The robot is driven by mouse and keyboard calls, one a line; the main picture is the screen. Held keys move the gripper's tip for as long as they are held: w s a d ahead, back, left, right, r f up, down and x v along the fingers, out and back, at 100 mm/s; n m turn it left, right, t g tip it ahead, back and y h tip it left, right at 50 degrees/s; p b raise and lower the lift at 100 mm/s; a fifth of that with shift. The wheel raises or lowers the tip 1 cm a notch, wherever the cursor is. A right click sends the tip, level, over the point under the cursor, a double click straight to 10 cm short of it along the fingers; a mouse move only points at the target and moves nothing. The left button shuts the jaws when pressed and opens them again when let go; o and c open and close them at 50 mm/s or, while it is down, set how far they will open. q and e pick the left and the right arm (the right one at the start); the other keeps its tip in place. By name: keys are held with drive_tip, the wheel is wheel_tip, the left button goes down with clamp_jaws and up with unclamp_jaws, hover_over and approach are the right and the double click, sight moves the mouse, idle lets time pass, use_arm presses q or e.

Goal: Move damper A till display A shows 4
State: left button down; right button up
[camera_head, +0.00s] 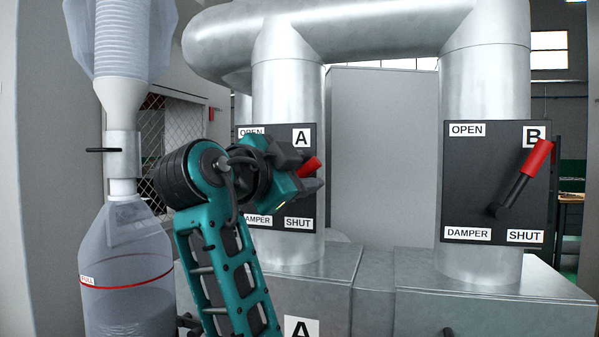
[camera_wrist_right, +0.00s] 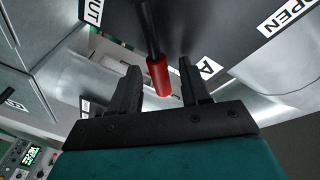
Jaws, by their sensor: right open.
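Damper A's black plate (camera_head: 307,215) is on the left duct, partly hidden by my right arm. Its red handle (camera_head: 310,167) points up and to the right; the lever's pivot is hidden in the head view. In the right wrist view the red handle (camera_wrist_right: 158,76) hangs on a dark rod. My right gripper (camera_head: 312,172) is open, with one finger on each side of the red handle and gaps visible in the wrist view (camera_wrist_right: 158,68). A small green lit display (camera_wrist_right: 32,155) shows in the wrist view; its label and digits are not readable. My left gripper is not in view.
Damper B's plate (camera_head: 465,190) with its red-handled lever (camera_head: 538,158) is on the right duct. A clear collection bag (camera_head: 125,255) hangs at the left. Metal boxes (camera_head: 490,300) stand below the ducts. A grey panel (camera_head: 382,150) stands between the ducts.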

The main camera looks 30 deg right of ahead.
drive_tip(key=b+v, duration=0.2)
drive_tip(key=v, duration=1)
drive_tip(key=shift+s+a, duration=0.25)
drive_tip(key=shift+a, duration=0.1)
